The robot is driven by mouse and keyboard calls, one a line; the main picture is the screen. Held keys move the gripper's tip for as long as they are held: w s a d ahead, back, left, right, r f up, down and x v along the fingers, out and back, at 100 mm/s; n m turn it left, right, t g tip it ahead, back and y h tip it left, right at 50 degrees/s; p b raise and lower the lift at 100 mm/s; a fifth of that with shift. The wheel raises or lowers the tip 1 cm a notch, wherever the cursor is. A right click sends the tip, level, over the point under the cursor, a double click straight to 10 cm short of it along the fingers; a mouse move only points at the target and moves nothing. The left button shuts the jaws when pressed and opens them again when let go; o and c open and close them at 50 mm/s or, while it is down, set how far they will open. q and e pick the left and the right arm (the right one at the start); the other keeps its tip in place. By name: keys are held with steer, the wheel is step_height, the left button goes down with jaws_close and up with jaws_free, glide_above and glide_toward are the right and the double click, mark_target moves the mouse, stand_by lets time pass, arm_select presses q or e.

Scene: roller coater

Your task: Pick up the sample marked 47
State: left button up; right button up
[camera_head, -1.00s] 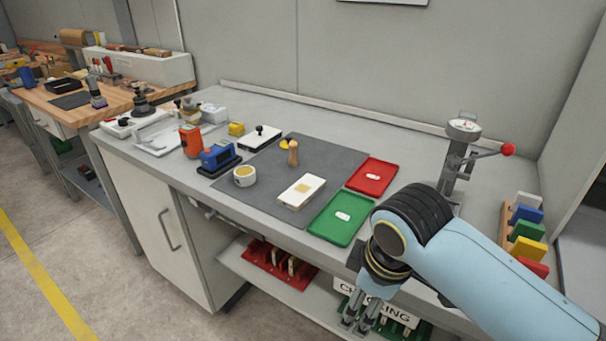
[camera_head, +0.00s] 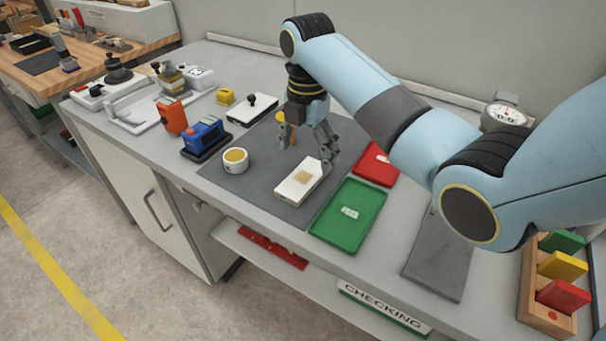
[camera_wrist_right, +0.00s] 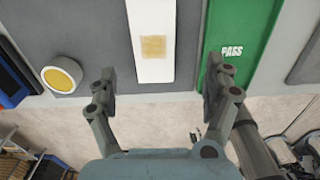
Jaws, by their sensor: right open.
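A white flat sample (camera_head: 301,180) with a tan square patch lies on the dark grey mat. It looks like the task's sample, but I cannot read a 47 on it. My right gripper (camera_head: 307,150) is open and empty, pointing down above the mat by the far end of the sample. In the right wrist view the white sample (camera_wrist_right: 152,65) lies beyond and between the open fingers (camera_wrist_right: 160,75), apart from them. My left gripper is not in view.
A green PASS tray (camera_head: 348,228) and a red tray (camera_head: 376,166) lie right of the sample. A cup with yellow contents (camera_head: 235,160) and a blue device (camera_head: 204,136) stand left. A rack of colored blocks (camera_head: 545,310) is at the right. The mat (camera_head: 240,185) has free room.

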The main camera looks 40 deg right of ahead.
mark_target(303, 177)
steer(key=shift+f, duration=0.95)
steer(key=f, duration=0.4)
steer(key=shift+w+a+f, duration=0.1)
steer(key=shift+w+f, duration=0.1)
steer(key=shift+w, duration=0.2)
steer(key=shift+f, duration=0.45)
steer(key=shift+c, duration=1.1)
steer(key=c, duration=0.9)
steer(key=shift+c, duration=0.7)
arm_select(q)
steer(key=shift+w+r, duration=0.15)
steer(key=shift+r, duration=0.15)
